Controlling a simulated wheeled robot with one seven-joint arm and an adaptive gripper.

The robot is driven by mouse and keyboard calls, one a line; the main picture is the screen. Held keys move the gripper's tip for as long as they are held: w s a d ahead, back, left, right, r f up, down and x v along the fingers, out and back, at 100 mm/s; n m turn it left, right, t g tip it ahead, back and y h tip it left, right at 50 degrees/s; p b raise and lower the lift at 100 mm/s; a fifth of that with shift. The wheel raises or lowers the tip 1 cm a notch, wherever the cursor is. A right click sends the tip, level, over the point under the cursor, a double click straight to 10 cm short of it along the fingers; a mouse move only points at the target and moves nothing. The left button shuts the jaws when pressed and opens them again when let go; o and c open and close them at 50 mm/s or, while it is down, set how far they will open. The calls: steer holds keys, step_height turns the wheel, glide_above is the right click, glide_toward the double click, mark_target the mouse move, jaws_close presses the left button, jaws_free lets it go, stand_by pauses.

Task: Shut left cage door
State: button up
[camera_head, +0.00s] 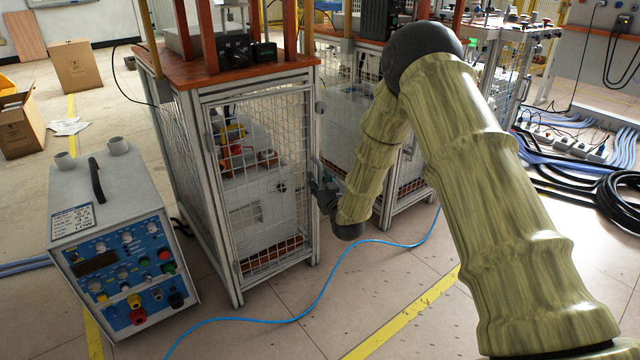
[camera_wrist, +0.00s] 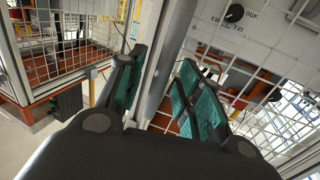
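The left cage door (camera_head: 255,185) is a silver-framed wire mesh panel on the front of the left cage (camera_head: 180,160). It looks flush or nearly flush with the cage front; a small gap at its right edge cannot be ruled out. My gripper (camera_head: 322,188) is low beside the door's right edge. In the wrist view my gripper (camera_wrist: 163,62) has its two green-padded fingers apart. A grey vertical bar (camera_wrist: 168,65) shows between and beyond them, with mesh on the right. Whether the fingers touch the bar, I cannot tell.
A second cage (camera_head: 375,150) stands behind my arm on the right. A grey power unit (camera_head: 120,240) stands on the floor at left. A blue cable (camera_head: 310,300) crosses the floor in front. Black hoses (camera_head: 610,200) lie at far right. The front floor is otherwise mostly clear.

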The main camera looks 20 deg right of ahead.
steer(key=shift+w, duration=0.45)
jaws_close()
